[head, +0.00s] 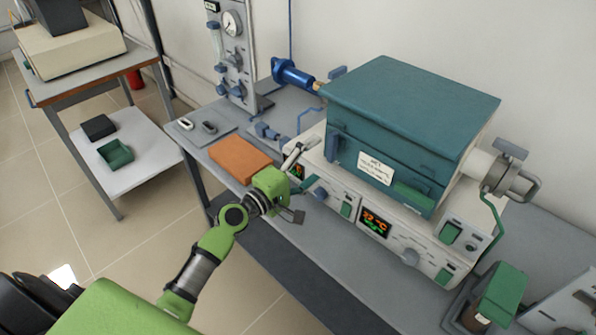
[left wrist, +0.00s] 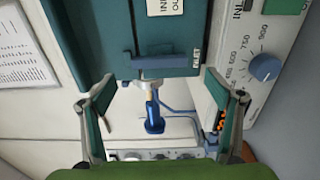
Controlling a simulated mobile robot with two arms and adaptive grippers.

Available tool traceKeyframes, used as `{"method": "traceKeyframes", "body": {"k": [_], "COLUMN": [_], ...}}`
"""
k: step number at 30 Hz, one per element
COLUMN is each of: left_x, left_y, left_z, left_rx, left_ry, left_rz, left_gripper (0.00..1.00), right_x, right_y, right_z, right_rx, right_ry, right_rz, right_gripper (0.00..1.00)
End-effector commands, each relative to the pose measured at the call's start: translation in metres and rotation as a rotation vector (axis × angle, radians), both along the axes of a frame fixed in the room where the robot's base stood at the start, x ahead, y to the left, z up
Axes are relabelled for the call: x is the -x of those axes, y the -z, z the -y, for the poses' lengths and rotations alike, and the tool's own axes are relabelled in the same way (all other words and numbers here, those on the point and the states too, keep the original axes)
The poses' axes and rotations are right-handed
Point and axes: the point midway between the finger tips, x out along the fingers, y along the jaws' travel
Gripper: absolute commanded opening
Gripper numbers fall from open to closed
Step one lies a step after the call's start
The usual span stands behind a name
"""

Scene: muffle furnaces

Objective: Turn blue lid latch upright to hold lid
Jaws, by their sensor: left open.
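The teal furnace (head: 395,140) stands on the bench with its lid (head: 410,95) down. A small blue latch (head: 333,147) is on the left part of its front and looks upright in the head view. In the left wrist view the latch is likely the blue bar (left wrist: 165,61) lying across the picture on the teal wall. My left gripper (head: 304,184) is open and empty, in front of and below the latch. In the left wrist view its two fingers (left wrist: 165,108) are spread wide, apart from the bar. My right gripper is not in view.
The control panel (head: 340,207) with knobs and displays is below the furnace, close to my left gripper. An orange block (head: 240,158) lies on the bench to the left. A gas pipe with a blue fitting (head: 290,74) stands behind. A side table (head: 85,75) is further left.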

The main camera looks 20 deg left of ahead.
Motion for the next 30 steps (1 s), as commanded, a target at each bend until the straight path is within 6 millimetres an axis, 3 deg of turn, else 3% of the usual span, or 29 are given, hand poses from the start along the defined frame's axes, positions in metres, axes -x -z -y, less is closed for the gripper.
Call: {"method": "traceKeyframes", "body": {"k": [6, 12, 30], "left_x": [0.042, 0.061, 0.064], "left_y": [0.001, 0.0, -0.001], "left_z": [-0.014, -0.022, -0.023], "left_rx": [-0.001, -0.001, 0.0], "left_ry": [0.001, 0.0, 0.0], "left_rz": [-0.002, 0.0, 0.001], "left_gripper": [0.83, 0.83, 0.83], "right_x": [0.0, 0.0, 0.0], "right_y": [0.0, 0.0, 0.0], "right_z": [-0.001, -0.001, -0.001], "right_rx": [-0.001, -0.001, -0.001], "right_ry": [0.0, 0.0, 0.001], "right_rz": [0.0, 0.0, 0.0], "right_gripper": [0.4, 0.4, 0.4]}}
